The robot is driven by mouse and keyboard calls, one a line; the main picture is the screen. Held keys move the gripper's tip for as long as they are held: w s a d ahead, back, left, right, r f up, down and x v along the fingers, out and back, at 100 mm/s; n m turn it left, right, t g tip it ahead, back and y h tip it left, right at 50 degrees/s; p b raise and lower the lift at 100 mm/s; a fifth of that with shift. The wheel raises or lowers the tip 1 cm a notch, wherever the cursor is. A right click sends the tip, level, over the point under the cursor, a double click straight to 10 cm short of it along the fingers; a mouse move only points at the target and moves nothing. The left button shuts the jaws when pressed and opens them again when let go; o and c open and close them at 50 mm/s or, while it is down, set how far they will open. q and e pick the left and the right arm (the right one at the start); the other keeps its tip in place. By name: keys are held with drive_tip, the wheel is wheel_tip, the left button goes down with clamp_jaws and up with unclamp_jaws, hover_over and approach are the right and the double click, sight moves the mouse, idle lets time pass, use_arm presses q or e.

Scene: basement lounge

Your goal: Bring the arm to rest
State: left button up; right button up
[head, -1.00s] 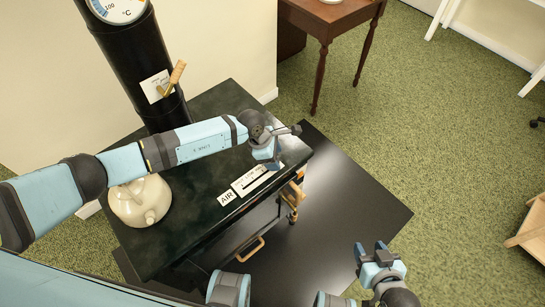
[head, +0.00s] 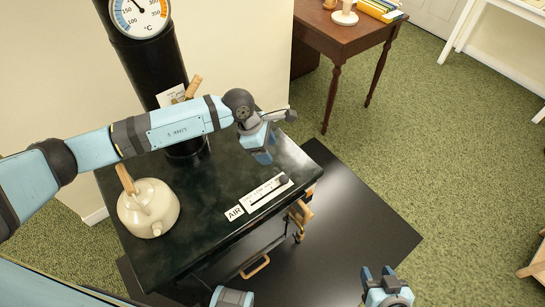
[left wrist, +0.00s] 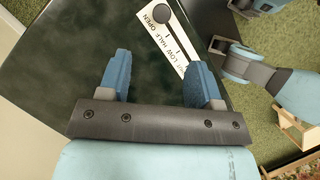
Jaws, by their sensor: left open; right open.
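My left arm reaches in from the left above the dark stove top (head: 215,190). My left gripper (head: 262,156) is open and empty, pointing down over the stove behind the air slider plate (head: 262,196). The slider's dark knob (head: 284,179) sits at the right end of its slot. In the left wrist view the open fingers (left wrist: 162,80) have nothing between them; the knob (left wrist: 162,14) shows beyond them, apart from them. My right gripper (head: 387,280) is open and empty at the bottom right, over the black floor plate.
A cream kettle (head: 148,208) stands on the stove's left side, under my left arm. The black stovepipe (head: 150,70) with a round gauge (head: 140,14) rises behind. A wooden table (head: 345,35) stands at the back. Green carpet to the right is largely clear.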

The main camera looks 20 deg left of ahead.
use_arm(q)
drive_tip(key=shift+a+r, duration=0.15)
drive_tip(key=shift+r, duration=0.2)
